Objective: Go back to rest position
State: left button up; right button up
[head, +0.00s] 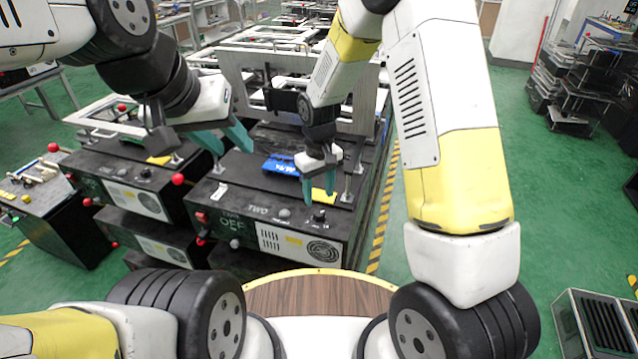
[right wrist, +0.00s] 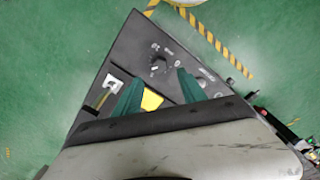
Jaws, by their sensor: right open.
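My left gripper (head: 222,140) has teal fingers spread apart, and it hangs over the gap between the two black lever fixtures with nothing seen in it. My right gripper (head: 319,182) is open and empty above the top of the right fixture (head: 225,192), which is marked TWO. In the right wrist view, its two teal fingers (right wrist: 155,95) stand apart with a yellow patch and a black knob (right wrist: 158,66) of the fixture showing between and beyond them. The left fixture (head: 118,180) stands beside it with red ball knobs.
A brown wooden round surface (head: 320,296) lies close in front of me. A control box (head: 60,225) with levers stands at the far left. A shelf rack (head: 575,90) stands at the back right.

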jog(key=shift+r, duration=0.55)
jog(key=shift+r, duration=0.1)
jog(key=s+d+r+m+t+y, duration=0.1)
jog(key=s+d+r, duration=0.3)
jog(key=r, duration=0.4)
jog(key=s+d+r+m+t, duration=0.2)
jog(key=s+d+r, duration=0.2)
jog(key=r, duration=0.3)
jog(key=s+d+r+m+t+y, duration=0.1)
jog(key=s+d+r, duration=0.2)
jog(key=r, duration=0.5)
jog(key=s+d+r+m+t, duration=0.1)
jog(key=s+d+r+t, duration=0.1)
jog(key=s, duration=0.6)
jog(key=shift+s+d+r+m, duration=0.4)
jog(key=shift+d+r, duration=0.2)
jog(key=shift+r, duration=0.15)
